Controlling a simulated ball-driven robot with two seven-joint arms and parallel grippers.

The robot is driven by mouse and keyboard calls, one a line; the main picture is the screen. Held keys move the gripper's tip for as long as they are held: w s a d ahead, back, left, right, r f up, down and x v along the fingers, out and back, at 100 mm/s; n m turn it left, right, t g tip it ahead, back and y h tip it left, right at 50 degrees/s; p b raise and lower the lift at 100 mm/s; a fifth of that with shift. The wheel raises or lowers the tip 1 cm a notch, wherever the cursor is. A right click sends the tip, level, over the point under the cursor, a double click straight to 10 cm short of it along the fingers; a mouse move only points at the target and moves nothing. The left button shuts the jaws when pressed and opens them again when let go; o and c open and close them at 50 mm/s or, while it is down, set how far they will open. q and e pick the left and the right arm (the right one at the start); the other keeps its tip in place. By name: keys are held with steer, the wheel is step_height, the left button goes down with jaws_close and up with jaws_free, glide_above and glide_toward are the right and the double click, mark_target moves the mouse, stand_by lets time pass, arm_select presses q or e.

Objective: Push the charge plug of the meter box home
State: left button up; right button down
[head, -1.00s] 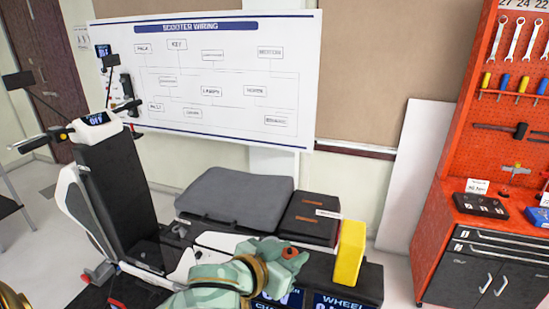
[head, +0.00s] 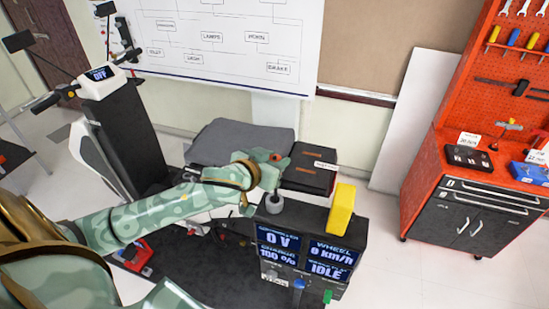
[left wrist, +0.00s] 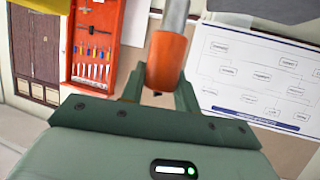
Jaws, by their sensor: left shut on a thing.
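The dark meter box (head: 285,226) stands at the centre of the head view, its lit screens reading 0 V, 100 %, 0 km/h and IDLE. A short grey round part (head: 274,204) shows at its top left. My left gripper (head: 272,186) is just above that part. In the left wrist view it is shut on an orange cylinder (left wrist: 166,62) with a grey shaft (left wrist: 176,16) beyond it. Whether the shaft touches the box is hidden. A blue plug (head: 298,286) and a green one (head: 327,297) show low on the box's front. I cannot tell which part is the charge plug. My right gripper is out of view.
A yellow block (head: 341,208) stands at the box's right end. A grey seat (head: 237,140) and a dark case (head: 310,170) lie behind. The scooter's column (head: 128,135) stands at left. A red tool cabinet (head: 480,165) is at right, with clear floor between.

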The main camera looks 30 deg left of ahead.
arm_select(q)
steer(key=shift+r+p, duration=0.15)
steer(key=shift+p, duration=0.2)
steer(key=shift+f+b, duration=1.85)
steer(key=shift+f, duration=1.15)
steer(key=shift+p, duration=0.45)
steer(key=shift+p, duration=0.4)
steer(key=shift+p, duration=0.4)
steer(key=shift+f+b, duration=1.15)
steer(key=shift+f, duration=0.9)
